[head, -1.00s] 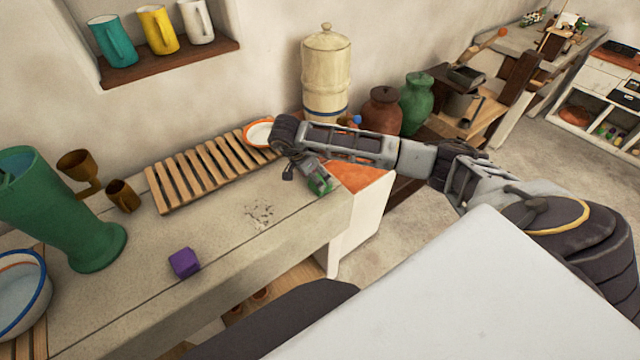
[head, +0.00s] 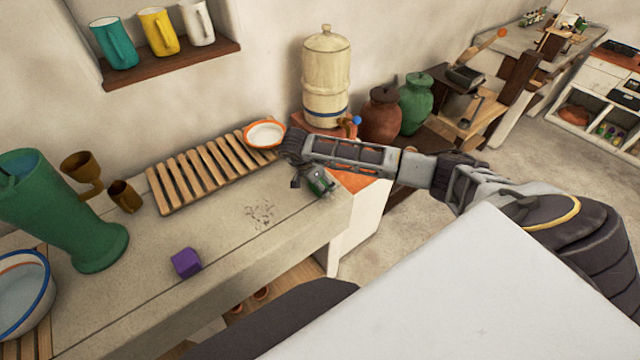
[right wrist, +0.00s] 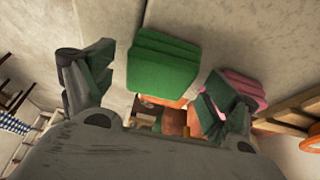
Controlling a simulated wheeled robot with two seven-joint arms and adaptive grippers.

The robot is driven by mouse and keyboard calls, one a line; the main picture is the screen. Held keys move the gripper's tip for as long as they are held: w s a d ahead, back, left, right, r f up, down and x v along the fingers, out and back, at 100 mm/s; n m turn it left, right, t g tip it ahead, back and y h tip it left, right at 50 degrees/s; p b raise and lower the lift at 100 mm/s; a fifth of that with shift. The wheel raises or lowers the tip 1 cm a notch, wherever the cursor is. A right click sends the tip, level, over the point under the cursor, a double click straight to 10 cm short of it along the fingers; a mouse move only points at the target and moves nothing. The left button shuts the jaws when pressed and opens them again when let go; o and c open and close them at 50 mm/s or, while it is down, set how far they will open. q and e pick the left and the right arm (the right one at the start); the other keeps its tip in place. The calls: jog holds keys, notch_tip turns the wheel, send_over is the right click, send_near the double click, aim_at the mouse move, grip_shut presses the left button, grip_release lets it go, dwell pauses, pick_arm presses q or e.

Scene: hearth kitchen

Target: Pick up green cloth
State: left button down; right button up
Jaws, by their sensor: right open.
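The green cloth (right wrist: 162,66) is a folded, layered bundle in the right wrist view. It lies on a pale surface, between the spread fingers in the picture. My right gripper (right wrist: 156,82) is open, with one finger on each side of the cloth; I cannot tell whether either touches it. In the head view my right gripper (head: 312,187) is low at the counter's right end. A small green patch shows there, and the arm hides most of the cloth. My left gripper is not in view.
A folded pink cloth (right wrist: 240,90) lies beside the right finger. The stone counter (head: 215,235) also holds a slatted wooden rack (head: 205,172), an orange-rimmed bowl (head: 264,134), a purple cube (head: 186,262) and a green pitcher (head: 60,215). The counter's middle is mostly clear.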

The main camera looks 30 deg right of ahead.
jog(key=shift+d+f, duration=0.15)
jog(key=shift+f, duration=0.2)
jog(key=c, duration=1)
jog(key=shift+c, duration=0.2)
jog(key=shift+r+b, duration=0.65)
jog(key=shift+r, duration=4.4)
